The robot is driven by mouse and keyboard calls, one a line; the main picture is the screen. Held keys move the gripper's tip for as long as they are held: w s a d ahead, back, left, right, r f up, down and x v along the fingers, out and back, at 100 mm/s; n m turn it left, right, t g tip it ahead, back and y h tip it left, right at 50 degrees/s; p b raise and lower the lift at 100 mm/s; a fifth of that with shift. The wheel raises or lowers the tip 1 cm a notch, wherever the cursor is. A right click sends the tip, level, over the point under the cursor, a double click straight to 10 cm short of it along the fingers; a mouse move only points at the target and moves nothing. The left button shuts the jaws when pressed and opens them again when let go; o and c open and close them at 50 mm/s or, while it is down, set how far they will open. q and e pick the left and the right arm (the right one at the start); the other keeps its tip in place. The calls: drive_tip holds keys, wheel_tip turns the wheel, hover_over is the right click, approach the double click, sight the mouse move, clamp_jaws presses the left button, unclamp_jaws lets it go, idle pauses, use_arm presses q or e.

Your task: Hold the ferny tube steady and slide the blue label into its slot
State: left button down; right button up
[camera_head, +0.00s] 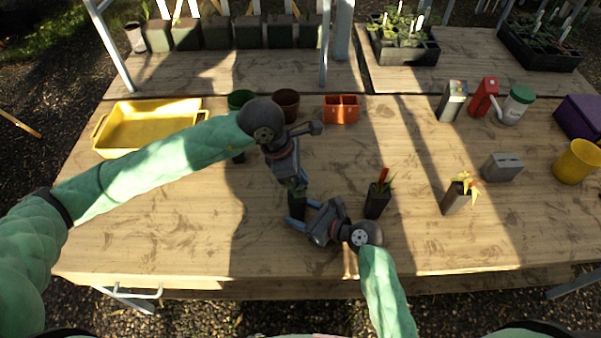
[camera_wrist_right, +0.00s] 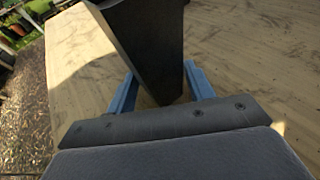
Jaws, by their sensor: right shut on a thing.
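A dark, tapered tube (camera_head: 297,208) stands on the table at the middle front, with some green at its top, mostly hidden by my left gripper. My right gripper (camera_head: 298,224) is shut on this tube low down, from the right. In the right wrist view the tube (camera_wrist_right: 150,45) stands between the blue fingers (camera_wrist_right: 160,92). My left gripper (camera_head: 295,184) points down right over the tube's top. Its fingertips are too small and covered to tell whether they are open. I cannot make out the blue label or the slot.
A tube with a red label (camera_head: 377,201) stands close to the right of my right gripper. A tube with a yellow plant (camera_head: 455,201) and a grey block (camera_head: 503,168) stand farther right. A yellow tray (camera_head: 150,127) and an orange container (camera_head: 341,110) are behind. The table's front left is clear.

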use_arm(q)
drive_tip(key=c, duration=2.1)
unclamp_jaws()
drive_tip(key=shift+c, duration=0.2)
drive_tip(key=o, duration=0.5)
drive_tip(key=v, duration=1.2)
use_arm(e)
drive_tip(key=o, duration=0.8)
drive_tip(key=shift+o, duration=0.2)
drive_tip(key=shift+d, duration=0.1)
drive_tip(key=v, duration=1.2)
